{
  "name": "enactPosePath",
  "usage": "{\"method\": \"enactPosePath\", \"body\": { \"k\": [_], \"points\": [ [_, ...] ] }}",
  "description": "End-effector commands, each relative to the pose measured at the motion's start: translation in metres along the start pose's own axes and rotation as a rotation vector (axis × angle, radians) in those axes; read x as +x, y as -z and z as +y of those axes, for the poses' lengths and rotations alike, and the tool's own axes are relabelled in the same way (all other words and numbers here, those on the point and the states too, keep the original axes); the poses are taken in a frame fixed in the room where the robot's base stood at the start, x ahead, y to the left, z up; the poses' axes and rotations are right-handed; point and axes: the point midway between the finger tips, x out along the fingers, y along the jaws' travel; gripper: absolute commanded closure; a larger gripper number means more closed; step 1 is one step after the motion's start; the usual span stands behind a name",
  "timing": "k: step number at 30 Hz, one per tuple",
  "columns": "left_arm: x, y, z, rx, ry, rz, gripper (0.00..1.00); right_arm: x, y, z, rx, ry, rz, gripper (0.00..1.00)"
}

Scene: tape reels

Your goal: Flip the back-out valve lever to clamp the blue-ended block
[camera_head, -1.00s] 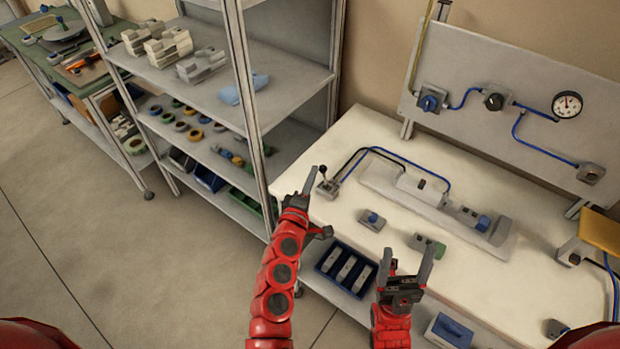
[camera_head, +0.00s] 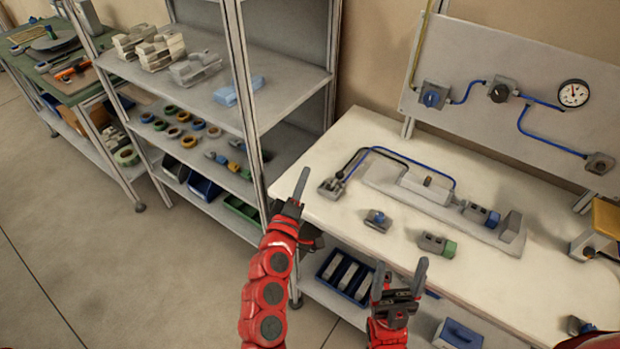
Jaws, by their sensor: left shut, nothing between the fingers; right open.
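The valve (camera_head: 331,188) sits at the back left of the white bench. Its small dark lever (camera_head: 340,176) leans to the right, close to the tube fittings. Black and blue tubes run from it to the long grey fixture (camera_head: 395,190). The blue-ended block (camera_head: 480,213) lies in the fixture, short of the end stop (camera_head: 511,227); whether it is gripped I cannot tell. My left gripper (camera_head: 301,182) is shut and empty, left of the valve and apart from it. My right gripper (camera_head: 400,280) is open and empty by the bench's front edge.
A blue-topped part (camera_head: 378,219) and a green-ended block (camera_head: 437,243) lie on the bench before the fixture. A shelf post (camera_head: 243,90) stands left of my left gripper. A blue bin (camera_head: 343,275) sits below the bench. A panel with a gauge (camera_head: 573,94) stands behind.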

Motion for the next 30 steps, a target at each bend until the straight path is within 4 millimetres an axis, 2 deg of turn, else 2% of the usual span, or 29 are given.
{"method": "enactPosePath", "body": {
  "k": [1,6,12,17,30],
  "points": [
    [-0.014,-0.002,-0.008,0.0,0.003,0.001,1.0,-0.01,-0.002,0.0,0.0,0.0,0.0,0.28],
    [-0.05,-0.003,-0.009,-0.001,0.002,-0.001,1.0,-0.021,-0.004,-0.001,0.0,0.0,0.0,0.28],
    [-0.078,-0.002,-0.009,0.0,0.001,0.0,1.0,-0.027,-0.005,-0.001,0.0,0.0,0.0,0.28],
    [-0.085,-0.001,-0.008,0.0,0.002,0.0,1.0,-0.028,-0.005,-0.001,0.0,0.0,0.0,0.28],
    [-0.085,-0.001,-0.007,0.0,0.001,0.0,1.0,-0.028,-0.005,-0.001,0.0,0.0,0.0,0.28]
  ]
}}
